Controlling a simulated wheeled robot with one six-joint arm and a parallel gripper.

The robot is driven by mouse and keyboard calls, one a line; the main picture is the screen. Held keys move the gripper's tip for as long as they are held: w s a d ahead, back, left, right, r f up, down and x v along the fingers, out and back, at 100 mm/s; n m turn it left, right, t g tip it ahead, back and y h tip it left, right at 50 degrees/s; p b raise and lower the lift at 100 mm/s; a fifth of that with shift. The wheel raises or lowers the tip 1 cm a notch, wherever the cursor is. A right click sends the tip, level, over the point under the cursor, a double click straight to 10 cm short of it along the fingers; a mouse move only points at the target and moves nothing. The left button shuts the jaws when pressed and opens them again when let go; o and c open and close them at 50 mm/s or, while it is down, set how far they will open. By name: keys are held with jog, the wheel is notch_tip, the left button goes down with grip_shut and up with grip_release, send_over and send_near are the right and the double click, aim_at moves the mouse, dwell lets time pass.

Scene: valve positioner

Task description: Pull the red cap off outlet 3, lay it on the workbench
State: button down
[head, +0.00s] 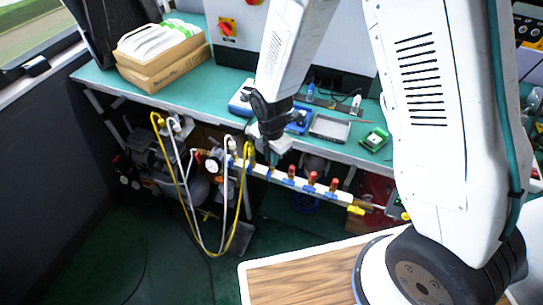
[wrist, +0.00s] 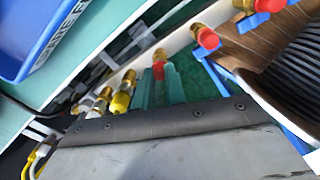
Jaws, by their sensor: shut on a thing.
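A white manifold bar (head: 325,192) runs below the front edge of the green workbench (head: 222,78) in the head view. My gripper (head: 270,160) reaches down to its left part. In the wrist view my gripper's two teal fingers (wrist: 159,88) are shut on a red cap (wrist: 158,71). A brass outlet fitting lies directly behind this cap, in line with it; I cannot tell whether they touch. Two hose-bearing brass outlets are left of it. More red caps (wrist: 208,38) are to its right, and they also show in the head view (head: 312,178).
Yellow and white hoses (head: 244,200) hang left of my gripper. Cardboard boxes (head: 165,60) stand at the back left. Bare bench top shows between boxes and tools.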

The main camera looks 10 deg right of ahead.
jog(key=shift+r, duration=1.05)
dwell(0.5)
jog(key=shift+r, duration=1.85)
jog(key=w+a+r, duration=0.2)
jog(key=w+a, duration=0.4)
jog(key=w, duration=0.1)
notch_tip(320, 180, up, 2)
send_over(194, 97)
jog(key=shift+s+d+r, duration=0.1)
jog(key=shift+r, duration=0.1)
jog(key=shift+w, duration=0.3)
jog(key=shift+f, duration=1.7)
